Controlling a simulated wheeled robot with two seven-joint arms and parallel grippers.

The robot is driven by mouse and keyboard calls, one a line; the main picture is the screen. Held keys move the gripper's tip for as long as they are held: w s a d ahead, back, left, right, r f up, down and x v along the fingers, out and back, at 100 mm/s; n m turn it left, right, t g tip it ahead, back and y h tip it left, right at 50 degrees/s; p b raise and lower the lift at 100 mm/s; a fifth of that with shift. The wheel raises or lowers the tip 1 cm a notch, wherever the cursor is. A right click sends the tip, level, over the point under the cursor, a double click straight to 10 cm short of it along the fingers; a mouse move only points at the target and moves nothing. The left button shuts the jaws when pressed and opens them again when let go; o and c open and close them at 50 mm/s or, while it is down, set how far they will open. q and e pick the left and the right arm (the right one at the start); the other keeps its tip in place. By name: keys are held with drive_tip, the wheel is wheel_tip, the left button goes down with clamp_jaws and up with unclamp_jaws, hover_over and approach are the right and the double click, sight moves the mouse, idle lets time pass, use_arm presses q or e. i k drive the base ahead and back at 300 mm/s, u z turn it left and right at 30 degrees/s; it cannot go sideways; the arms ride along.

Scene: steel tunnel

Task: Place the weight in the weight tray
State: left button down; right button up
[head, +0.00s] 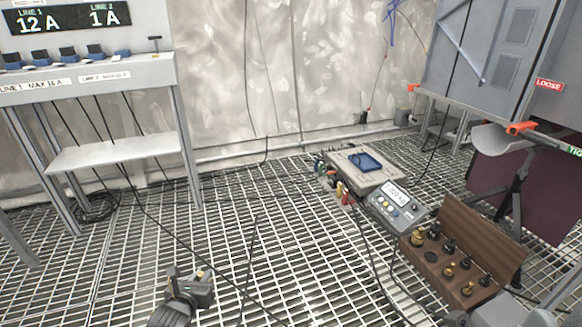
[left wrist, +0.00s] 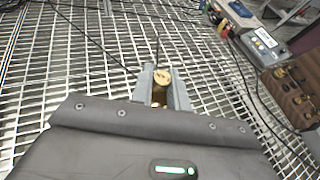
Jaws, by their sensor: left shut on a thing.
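My left gripper (head: 192,284) hangs over the bare grating at the lower left of the head view. In the left wrist view its two grey fingers (left wrist: 162,90) are shut on a brass weight (left wrist: 162,77), whose round top shows between them. The blue weight tray (head: 365,162) lies on top of a beige scale (head: 354,178) in the middle right, well away from the gripper, and looks empty. Grey and dark parts at the bottom right edge of the head view may be my right arm; its fingers cannot be made out.
A grey readout unit (head: 396,207) stands by the scale. A brown wooden box (head: 470,245) holds several brass and dark weights. Black cables cross the grating (head: 250,215). A metal stand (head: 90,90) is at left, a grey cabinet (head: 500,60) at right.

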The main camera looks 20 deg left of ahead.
sight(373, 166)
drive_tip(key=u, duration=0.8)
drive_tip(key=i, duration=1.85)
drive_tip(key=z, duration=0.55)
drive_tip(key=i, duration=1.2)
drive_tip(key=z, duration=1.7)
drive_tip(key=i, duration=0.45)
drive_tip(key=z, duration=0.35)
